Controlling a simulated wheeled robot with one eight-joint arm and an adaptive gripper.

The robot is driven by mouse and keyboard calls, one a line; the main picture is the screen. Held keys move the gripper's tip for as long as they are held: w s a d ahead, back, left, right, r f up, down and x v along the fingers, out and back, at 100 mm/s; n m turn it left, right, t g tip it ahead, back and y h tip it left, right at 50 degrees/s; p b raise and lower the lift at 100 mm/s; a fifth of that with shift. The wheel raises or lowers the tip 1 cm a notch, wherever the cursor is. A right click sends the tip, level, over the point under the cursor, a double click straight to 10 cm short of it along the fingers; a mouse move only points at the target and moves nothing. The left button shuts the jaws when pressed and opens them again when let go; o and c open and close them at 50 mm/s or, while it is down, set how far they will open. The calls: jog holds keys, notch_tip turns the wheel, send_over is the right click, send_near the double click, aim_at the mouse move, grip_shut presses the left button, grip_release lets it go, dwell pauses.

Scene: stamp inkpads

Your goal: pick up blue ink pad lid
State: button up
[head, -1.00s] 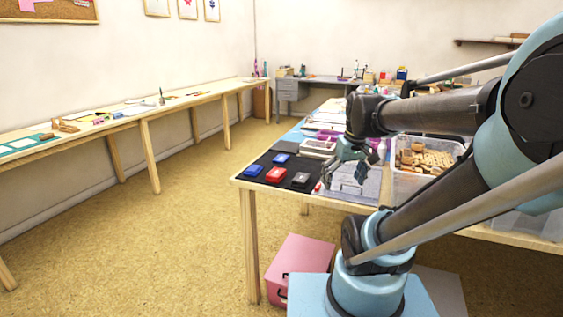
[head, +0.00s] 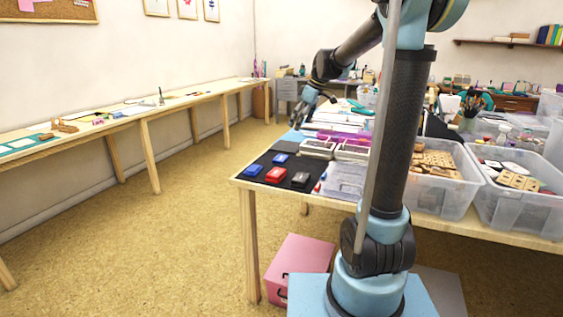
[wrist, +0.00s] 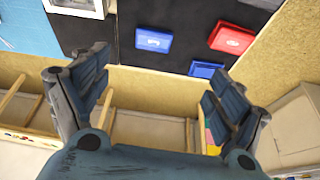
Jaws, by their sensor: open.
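Two small blue pieces lie on the black mat (head: 262,181) at the table's left corner. One blue piece (head: 253,170) is near the left edge, beside a red pad (head: 276,174); the other blue piece (head: 280,158) lies farther back. I cannot tell which is the lid. In the wrist view they show as the edge blue piece (wrist: 205,70) and the farther blue piece (wrist: 154,40), with the red pad (wrist: 232,38) near both. My gripper (wrist: 160,98) is open and empty, above the table's left side. It shows small in the head view (head: 304,112), apart from the blue pieces.
A dark grey pad (head: 300,179) lies right of the red one. White-rimmed trays (head: 317,148) stand behind the mat. Clear bins, one with wooden stamps (head: 434,163), stand to the right. Floor (head: 190,215) is open left of the table.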

aim_at(281, 157)
jog(key=shift+n, duration=0.3)
jog(key=x, duration=0.6)
jog(key=w+x, duration=0.1)
jog(key=x, duration=1.1)
jog(key=shift+w+a+r, duration=0.25)
jog(key=shift+w+a, duration=0.05)
jog(key=shift+c, duration=0.3)
jog(key=c, duration=0.8)
